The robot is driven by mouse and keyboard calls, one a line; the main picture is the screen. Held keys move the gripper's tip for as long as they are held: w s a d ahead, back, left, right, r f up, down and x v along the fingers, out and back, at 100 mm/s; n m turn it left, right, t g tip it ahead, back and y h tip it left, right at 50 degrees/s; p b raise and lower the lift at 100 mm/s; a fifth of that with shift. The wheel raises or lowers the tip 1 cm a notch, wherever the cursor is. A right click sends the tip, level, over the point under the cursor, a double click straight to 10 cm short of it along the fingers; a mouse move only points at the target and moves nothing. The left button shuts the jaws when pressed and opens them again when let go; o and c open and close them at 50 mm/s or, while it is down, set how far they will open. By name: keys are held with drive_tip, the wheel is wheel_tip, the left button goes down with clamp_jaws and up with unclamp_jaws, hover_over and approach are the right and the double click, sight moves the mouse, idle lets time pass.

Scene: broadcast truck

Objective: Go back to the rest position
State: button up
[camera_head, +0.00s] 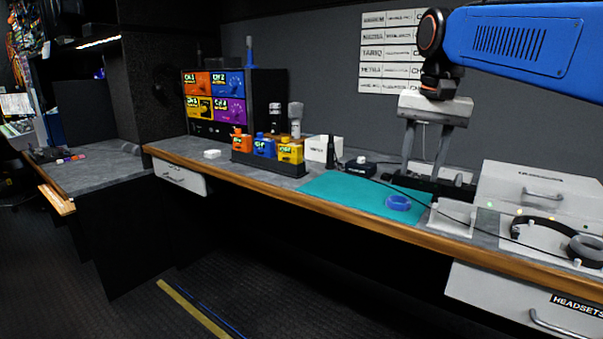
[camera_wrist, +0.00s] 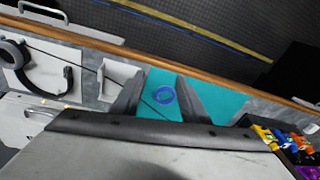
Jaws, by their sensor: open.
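My gripper (camera_head: 423,168) hangs down over the back of the counter, with its two grey fingers apart and nothing visible between them. In the wrist view the fingers (camera_wrist: 160,82) frame a blue ring (camera_wrist: 164,95) lying on a teal mat (camera_wrist: 223,100). In the head view the blue ring (camera_head: 398,202) lies flat on the right part of the teal mat (camera_head: 340,191), in front of and below my gripper. The ring is apart from the fingers.
A rack of coloured packs (camera_head: 268,167) and a white box (camera_head: 322,149) stand left of the mat. A headset (camera_head: 553,229) lies at the right, near a white drawer unit (camera_head: 535,190). A thin cable crosses the mat. A labelled wall panel (camera_head: 388,52) is behind.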

drive_tip(key=s+d+f+n+t, duration=0.1)
drive_tip(key=s+d+f+n, duration=0.1)
drive_tip(key=s+f, duration=0.9)
drive_tip(key=s+d+f+n+t, duration=0.1)
drive_tip(key=s+f+n+t, duration=0.1)
drive_tip(key=s+f, duration=0.9)
wheel_tip(320, 180, down, 6)
drive_tip(key=shift+s+d+r+n, duration=0.15)
drive_tip(key=shift+d+n, duration=0.25)
drive_tip(key=shift+n, duration=0.2)
